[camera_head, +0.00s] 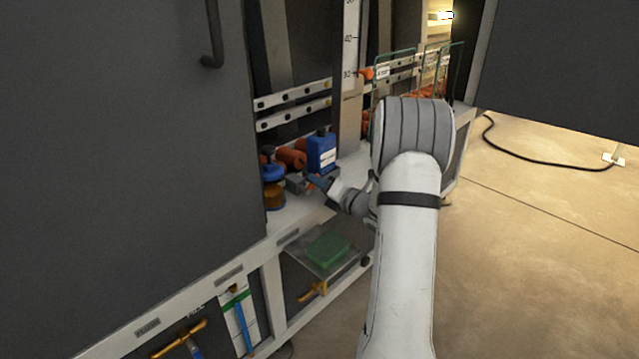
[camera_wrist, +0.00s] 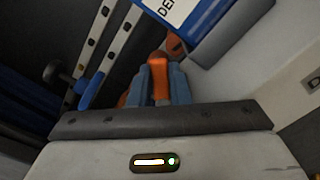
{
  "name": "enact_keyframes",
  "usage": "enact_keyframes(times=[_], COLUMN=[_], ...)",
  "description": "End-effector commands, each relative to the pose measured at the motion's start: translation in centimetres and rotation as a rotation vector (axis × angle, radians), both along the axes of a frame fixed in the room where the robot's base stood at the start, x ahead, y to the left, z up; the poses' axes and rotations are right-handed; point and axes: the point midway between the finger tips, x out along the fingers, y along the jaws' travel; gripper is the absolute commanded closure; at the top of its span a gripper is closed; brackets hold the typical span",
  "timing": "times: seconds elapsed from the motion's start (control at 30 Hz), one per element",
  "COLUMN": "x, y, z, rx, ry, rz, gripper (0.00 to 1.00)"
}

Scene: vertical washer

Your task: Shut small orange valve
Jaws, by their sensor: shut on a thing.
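The small orange valve (camera_wrist: 159,80) shows in the wrist view, with its orange handle between the two blue-grey fingers of my gripper (camera_wrist: 163,84). The fingers are closed on the handle from both sides. In the head view my gripper (camera_head: 318,181) reaches left into the open cabinet, just above the white shelf and in front of a blue container. The valve is hard to tell apart there from the orange parts around it. The lower part of the valve is hidden by the fingers and the gripper body.
A blue container with a white label (camera_head: 322,152) stands right behind my gripper, close to it. A blue-topped brown jar (camera_head: 273,188) stands to the left. A large grey door (camera_head: 120,130) fills the left. A green block (camera_head: 328,249) lies on the lower shelf. Open floor (camera_head: 540,220) lies to the right.

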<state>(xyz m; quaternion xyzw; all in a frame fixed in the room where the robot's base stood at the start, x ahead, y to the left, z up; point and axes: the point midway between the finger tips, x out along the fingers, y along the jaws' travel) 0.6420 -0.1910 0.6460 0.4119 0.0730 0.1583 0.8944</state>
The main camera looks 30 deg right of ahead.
Motion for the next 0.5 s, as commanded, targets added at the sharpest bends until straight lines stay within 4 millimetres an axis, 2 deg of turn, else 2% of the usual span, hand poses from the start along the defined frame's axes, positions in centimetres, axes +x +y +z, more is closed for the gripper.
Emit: enact_keyframes(times=[0.27,0.5], x=[-0.10,-0.29], y=[0.13,0.63], z=[0.15,0.50], rx=[-0.080,-0.252], ry=[-0.029,-0.092], rz=[-0.004,-0.004], gripper=[1.00,1.00])
